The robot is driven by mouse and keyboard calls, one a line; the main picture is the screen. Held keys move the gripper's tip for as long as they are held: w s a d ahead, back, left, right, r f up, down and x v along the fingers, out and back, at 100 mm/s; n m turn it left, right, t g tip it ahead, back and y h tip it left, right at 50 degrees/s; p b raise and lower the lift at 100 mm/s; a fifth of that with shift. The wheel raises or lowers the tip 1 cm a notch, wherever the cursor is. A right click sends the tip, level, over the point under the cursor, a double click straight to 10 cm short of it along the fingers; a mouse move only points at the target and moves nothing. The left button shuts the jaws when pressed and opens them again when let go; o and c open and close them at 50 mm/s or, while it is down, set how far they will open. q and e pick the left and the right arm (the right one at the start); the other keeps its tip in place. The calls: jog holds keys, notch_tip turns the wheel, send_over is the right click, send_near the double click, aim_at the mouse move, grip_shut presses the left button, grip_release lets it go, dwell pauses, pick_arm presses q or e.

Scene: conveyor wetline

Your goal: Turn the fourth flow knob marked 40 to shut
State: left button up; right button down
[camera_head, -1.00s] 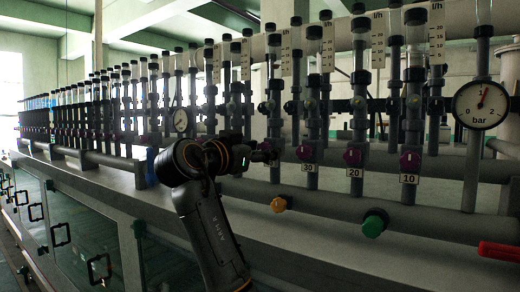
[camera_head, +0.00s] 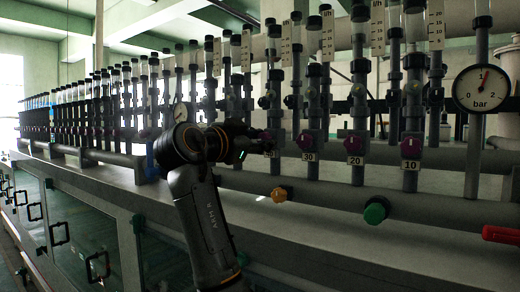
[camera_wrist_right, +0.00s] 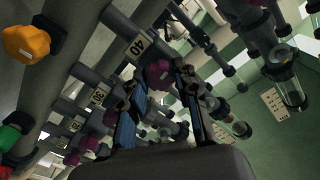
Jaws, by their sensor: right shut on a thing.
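The purple flow knob marked 40 (camera_wrist_right: 157,72) shows between my right fingertips in the right wrist view, next to its white 40 label (camera_wrist_right: 135,47). In the head view the label (camera_head: 270,154) shows just below my right gripper (camera_head: 268,137), which hides most of that knob. My right gripper (camera_wrist_right: 160,82) is shut on this knob, one finger on each side of it. The angle of the knob's mark cannot be made out. The left gripper is in neither view.
Purple knobs marked 30 (camera_head: 305,141), 20 (camera_head: 354,143) and 10 (camera_head: 411,146) stand to the right. Below are a yellow knob (camera_head: 279,195), a green knob (camera_head: 376,211) and a red handle (camera_head: 500,234). A pressure gauge (camera_head: 482,89) hangs at the right.

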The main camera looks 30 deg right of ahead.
jog(key=m+b, duration=0.3)
jog(key=m, duration=1.6)
jog(key=shift+f+m, duration=0.1)
jog(key=shift+m, duration=0.3)
jog(key=c, duration=1)
grip_release()
jog(key=v, duration=1.2)
